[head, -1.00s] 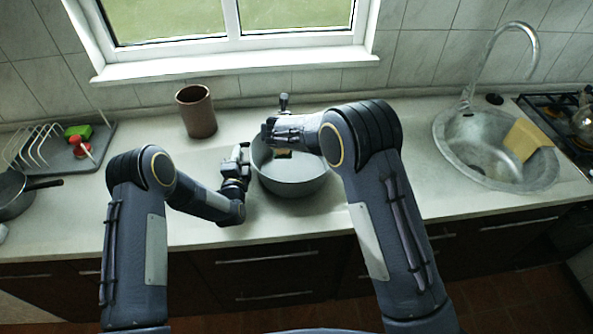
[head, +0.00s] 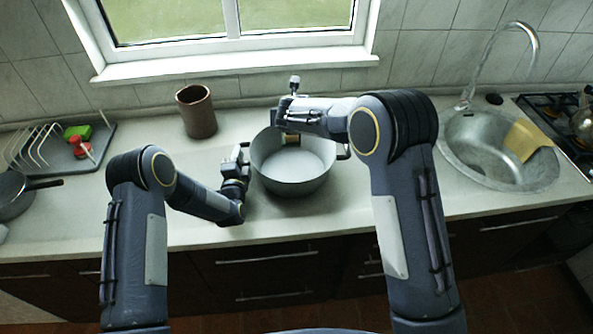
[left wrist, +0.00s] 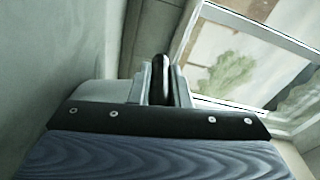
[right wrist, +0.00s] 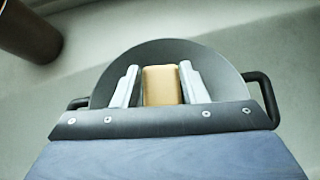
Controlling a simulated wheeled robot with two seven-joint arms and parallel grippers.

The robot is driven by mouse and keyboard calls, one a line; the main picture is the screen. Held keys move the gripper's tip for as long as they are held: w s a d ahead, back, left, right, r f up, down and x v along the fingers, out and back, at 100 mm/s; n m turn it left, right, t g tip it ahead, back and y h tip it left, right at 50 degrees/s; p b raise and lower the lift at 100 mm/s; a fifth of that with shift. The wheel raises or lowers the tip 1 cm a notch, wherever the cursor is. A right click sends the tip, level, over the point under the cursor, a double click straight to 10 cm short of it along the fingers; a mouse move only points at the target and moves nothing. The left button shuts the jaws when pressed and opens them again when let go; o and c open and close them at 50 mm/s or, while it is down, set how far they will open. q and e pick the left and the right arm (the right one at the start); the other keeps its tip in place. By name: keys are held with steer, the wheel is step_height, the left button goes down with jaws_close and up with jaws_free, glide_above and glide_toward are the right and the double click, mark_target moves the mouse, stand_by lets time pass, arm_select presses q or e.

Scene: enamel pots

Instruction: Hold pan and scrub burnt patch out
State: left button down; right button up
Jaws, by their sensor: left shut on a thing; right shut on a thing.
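A grey enamel pan (head: 295,185) stands on the counter, with a pale inside and no burnt patch that I can make out. My left gripper (head: 241,158) is at its left side, shut on the dark pan handle (left wrist: 160,76). My right gripper (head: 286,125) is over the far side of the pan, shut on a yellow-brown sponge (right wrist: 162,85). The sponge also shows small at the pan's far inner wall in the head view (head: 291,139). Whether it touches the wall is unclear. The right arm hides part of the far rim.
A brown crock (head: 196,112) stands behind and left of the pan. A sink (head: 478,150) is at right. Counter between pan and sink is clear.

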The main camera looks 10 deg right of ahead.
steer(key=d, duration=0.7)
steer(key=shift+d, duration=0.15)
arm_select(q)
steer(key=c, duration=1.3)
jaws_free()
steer(key=shift+s, duration=0.1)
